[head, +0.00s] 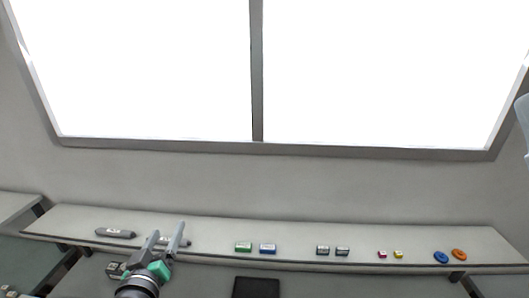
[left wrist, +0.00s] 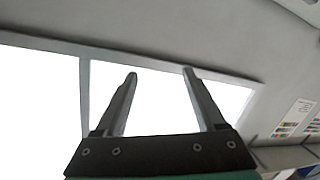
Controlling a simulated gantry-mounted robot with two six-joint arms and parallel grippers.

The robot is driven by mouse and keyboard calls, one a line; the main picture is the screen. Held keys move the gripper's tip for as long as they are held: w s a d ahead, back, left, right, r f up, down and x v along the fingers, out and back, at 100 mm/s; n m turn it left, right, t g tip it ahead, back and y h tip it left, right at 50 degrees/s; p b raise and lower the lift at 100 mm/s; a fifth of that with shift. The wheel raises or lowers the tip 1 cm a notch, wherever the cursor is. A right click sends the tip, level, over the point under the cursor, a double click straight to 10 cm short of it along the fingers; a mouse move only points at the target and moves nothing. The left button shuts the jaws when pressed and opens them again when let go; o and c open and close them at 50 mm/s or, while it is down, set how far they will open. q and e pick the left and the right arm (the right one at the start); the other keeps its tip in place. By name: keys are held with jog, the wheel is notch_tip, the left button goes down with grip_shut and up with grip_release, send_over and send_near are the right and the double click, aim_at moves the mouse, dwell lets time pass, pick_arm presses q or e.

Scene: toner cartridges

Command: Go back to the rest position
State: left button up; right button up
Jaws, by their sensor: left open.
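My left gripper (head: 164,236) is in front of the left part of a long white shelf in the head view. Its two fingers are apart with nothing between them. In the left wrist view the same gripper (left wrist: 158,78) points toward the bright window, open and empty. A grey toner cartridge (head: 115,233) lies on the shelf left of the gripper. Another grey piece (head: 186,243) shows just right of the fingers, partly hidden by them. My right gripper is not in view.
The shelf (head: 300,236) also holds a green box (head: 243,247), a blue box (head: 267,249), two grey boxes (head: 322,250), small red (head: 382,254) and yellow (head: 398,254) boxes, and blue (head: 441,257) and orange (head: 459,253) rings. A dark object (head: 256,288) stands below the shelf.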

pick_arm(q)
jog(key=s+d+r+m+t+h, duration=0.1)
jog(key=d+r+t, duration=0.1)
jog(key=r, duration=0.6)
jog(key=s+d+r+t, duration=0.2)
jog(key=r, duration=0.6)
jog(key=s+d+r+m+t+h, duration=0.1)
jog(key=s+d+r+m+t, duration=0.1)
jog(key=s+r, duration=0.6)
jog(key=s+d+r+m+t+h, duration=0.1)
jog(key=s+r+m+t+h, duration=0.1)
jog(key=s+r+t, duration=0.3)
jog(key=s+r+m, duration=0.1)
jog(key=s+r, duration=0.3)
jog(key=r, duration=0.2)
jog(key=shift+d+r+h, duration=0.25)
jog(key=shift+d+h, duration=0.05)
jog(key=shift+d, duration=0.05)
jog(key=shift+c, duration=0.2)
